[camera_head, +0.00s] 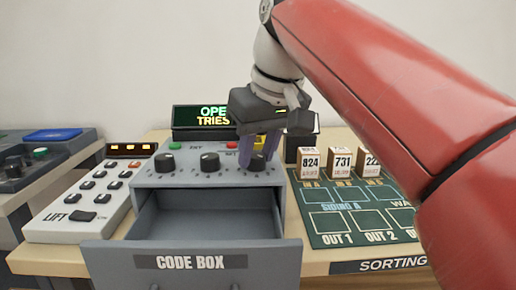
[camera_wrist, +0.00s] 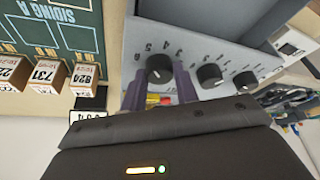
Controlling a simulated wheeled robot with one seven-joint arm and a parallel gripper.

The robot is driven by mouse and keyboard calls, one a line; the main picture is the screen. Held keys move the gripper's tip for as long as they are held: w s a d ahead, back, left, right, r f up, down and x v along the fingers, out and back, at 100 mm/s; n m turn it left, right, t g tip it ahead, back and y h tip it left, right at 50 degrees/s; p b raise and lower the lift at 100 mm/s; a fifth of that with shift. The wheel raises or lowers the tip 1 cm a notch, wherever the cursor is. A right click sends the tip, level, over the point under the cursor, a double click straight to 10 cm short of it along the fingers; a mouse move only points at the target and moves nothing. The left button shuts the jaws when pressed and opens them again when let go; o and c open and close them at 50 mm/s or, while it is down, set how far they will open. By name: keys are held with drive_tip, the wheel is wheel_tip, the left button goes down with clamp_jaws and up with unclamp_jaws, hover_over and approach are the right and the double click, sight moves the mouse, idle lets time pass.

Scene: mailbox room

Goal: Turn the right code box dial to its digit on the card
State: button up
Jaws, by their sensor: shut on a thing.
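The grey code box (camera_head: 145,180) stands on the table with its drawer open and empty towards me. Three black dials sit on its sloping top: left (camera_head: 168,162), middle (camera_head: 210,161) and right (camera_head: 257,163). My gripper (camera_head: 258,160) points down from above, its purple fingers shut on the right dial. In the wrist view the right dial (camera_wrist: 159,68) is between the fingertips (camera_wrist: 159,76). The fingers hide part of it, and I cannot read its pointer clearly. A small card with digits (camera_wrist: 88,114) shows beside the gripper, too small to read surely.
A display (camera_head: 203,116) behind the box shows partly hidden "OPE" and "TRIES". A lift keypad (camera_head: 85,200) stands left. A green sorting board (camera_head: 350,215) with numbered blocks (camera_head: 342,162) lies close on the right. The open drawer (camera_head: 200,262) juts out in front.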

drive_tip(key=shift+m, duration=0.3)
drive_tip(key=m+h+p, duration=0.1)
drive_tip(key=m, duration=0.1)
drive_tip(key=shift+a+r+m, duration=0.1)
drive_tip(key=shift+m, duration=0.3)
drive_tip(key=shift+a+m+t+h+p, duration=0.15)
drive_tip(key=shift+m+h, duration=0.3)
drive_tip(key=shift+m, duration=0.65)
drive_tip(key=shift+d+m+t+h+p, duration=0.15)
drive_tip(key=shift+m+h, duration=0.3)
drive_tip(key=shift+m, duration=0.65)
drive_tip(key=shift+a, duration=0.1)
drive_tip(key=o, duration=1)
